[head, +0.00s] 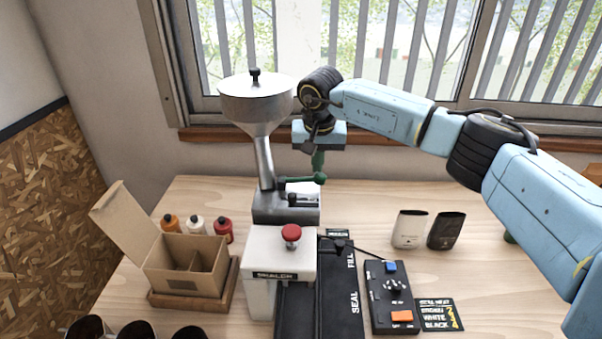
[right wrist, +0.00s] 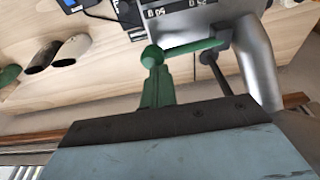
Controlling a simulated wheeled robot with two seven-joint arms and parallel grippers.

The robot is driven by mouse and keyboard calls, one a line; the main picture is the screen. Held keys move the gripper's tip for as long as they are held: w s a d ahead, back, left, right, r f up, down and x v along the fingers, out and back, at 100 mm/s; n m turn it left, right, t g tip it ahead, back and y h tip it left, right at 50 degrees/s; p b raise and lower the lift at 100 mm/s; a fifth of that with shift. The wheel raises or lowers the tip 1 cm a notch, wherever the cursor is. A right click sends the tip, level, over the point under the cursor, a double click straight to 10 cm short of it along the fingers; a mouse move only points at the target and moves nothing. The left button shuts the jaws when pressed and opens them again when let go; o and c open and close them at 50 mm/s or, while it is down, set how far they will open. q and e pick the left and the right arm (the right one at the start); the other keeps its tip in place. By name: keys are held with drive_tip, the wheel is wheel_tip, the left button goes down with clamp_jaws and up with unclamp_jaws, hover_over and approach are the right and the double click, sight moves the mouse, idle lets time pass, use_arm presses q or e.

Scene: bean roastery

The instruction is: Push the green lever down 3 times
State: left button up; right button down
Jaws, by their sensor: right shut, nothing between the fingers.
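The green lever (head: 301,180) sticks out to the right from the base of the grey metal hopper machine (head: 265,150). It lies about level and ends in a round green knob. In the right wrist view the lever (right wrist: 195,47) runs from the grey machine to its knob. My right gripper (head: 318,160) is shut and empty, pointing down just above the knob. In the right wrist view its green fingertips (right wrist: 157,85) are at the knob; I cannot tell whether they touch it. My left gripper is not in view.
A white sealer with a red button (head: 291,232) stands in front of the hopper. A control box (head: 390,300), a white bag (head: 409,229) and a black bag (head: 446,230) are to the right. An open cardboard box (head: 190,262) and several bottles are left.

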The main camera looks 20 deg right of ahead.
drive_tip(key=shift+f, duration=0.4)
drive_tip(key=shift+r+p, duration=1.95)
drive_tip(key=shift+r, duration=1.15)
